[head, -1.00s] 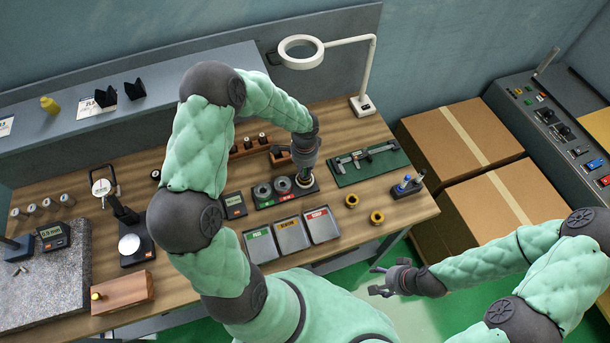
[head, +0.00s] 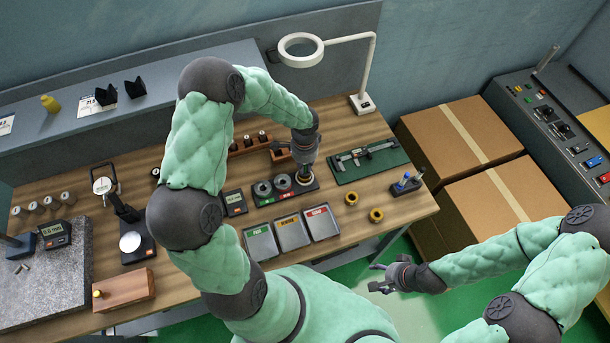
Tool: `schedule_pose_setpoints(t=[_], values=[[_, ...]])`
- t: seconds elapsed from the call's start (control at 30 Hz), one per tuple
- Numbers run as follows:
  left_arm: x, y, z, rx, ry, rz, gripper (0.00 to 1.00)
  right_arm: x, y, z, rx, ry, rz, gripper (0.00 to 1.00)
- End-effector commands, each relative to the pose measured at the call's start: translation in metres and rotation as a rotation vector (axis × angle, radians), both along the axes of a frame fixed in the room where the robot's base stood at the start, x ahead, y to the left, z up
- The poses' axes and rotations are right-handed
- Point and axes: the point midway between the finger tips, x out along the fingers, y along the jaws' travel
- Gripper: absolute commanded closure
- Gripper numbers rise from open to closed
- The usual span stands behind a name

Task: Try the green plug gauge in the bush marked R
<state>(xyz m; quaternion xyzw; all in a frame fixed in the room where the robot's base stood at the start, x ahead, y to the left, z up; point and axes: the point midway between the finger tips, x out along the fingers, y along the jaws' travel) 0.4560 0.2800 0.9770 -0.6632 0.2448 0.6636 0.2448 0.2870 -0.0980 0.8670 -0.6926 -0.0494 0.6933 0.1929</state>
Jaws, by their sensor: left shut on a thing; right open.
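A black holder (head: 268,200) near the middle of the bench carries a row of round bushes: a left one (head: 262,188), a middle one (head: 283,183) and a right one (head: 304,179). Their letters are too small to read. My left gripper (head: 304,167) points down right over the right bush, shut on a slim thing, apparently the plug gauge. Its green marking is hidden, and I cannot tell whether its tip is inside the bush or just above it. My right gripper (head: 376,280) is open and empty, off the bench's front edge at the right.
Three labelled trays (head: 291,233) stand in front of the holder. Two brass rings (head: 376,215) lie to the right. A wooden rack (head: 248,144) with gauges stands behind, a caliper on a green mat (head: 368,161) at the right, and a magnifier lamp (head: 362,103) at the back.

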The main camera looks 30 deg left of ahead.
Motion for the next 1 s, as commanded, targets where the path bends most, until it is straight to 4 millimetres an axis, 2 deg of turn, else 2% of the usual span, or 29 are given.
schedule_pose_setpoints(t=[1.0], values=[[0.0,0.0,0.018,0.001,-0.001,0.0,1.0,0.0,0.0,0.011,0.0,0.0,0.0,0.36]])
